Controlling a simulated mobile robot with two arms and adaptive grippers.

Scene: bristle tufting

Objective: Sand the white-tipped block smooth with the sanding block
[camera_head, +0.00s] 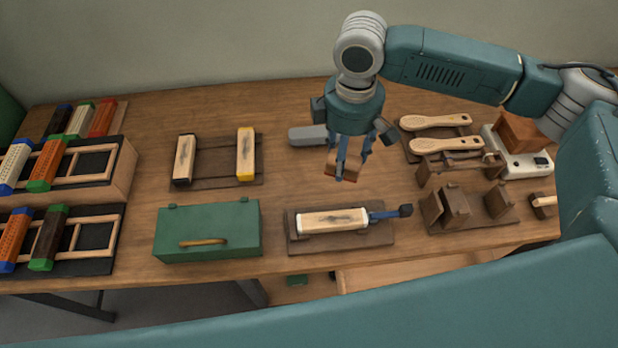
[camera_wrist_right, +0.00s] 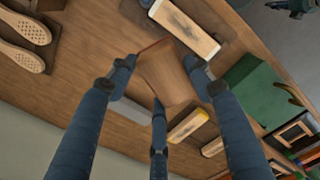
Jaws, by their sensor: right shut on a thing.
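The white-tipped block (camera_head: 332,221) lies in a dark fixture on the bench, with a blue-handled clamp (camera_head: 386,214) at its right end. Its pale top has a dark rough patch. It also shows at the top of the right wrist view (camera_wrist_right: 184,27). My right gripper (camera_head: 346,163) points down and is shut on the brown sanding block (camera_wrist_right: 166,74), held above the bench behind the white-tipped block and apart from it. A small teal part at the wrist view's top right corner looks like my left gripper (camera_wrist_right: 292,6); its fingers are too small to read.
A green box (camera_head: 208,231) stands left of the fixture. Black-tipped and yellow-tipped blocks (camera_head: 246,154) lie on a rack behind it. Brush racks (camera_head: 75,240) fill the left. Brush backs (camera_head: 436,122), wooden stands (camera_head: 470,205) and a white device (camera_head: 522,160) stand at the right.

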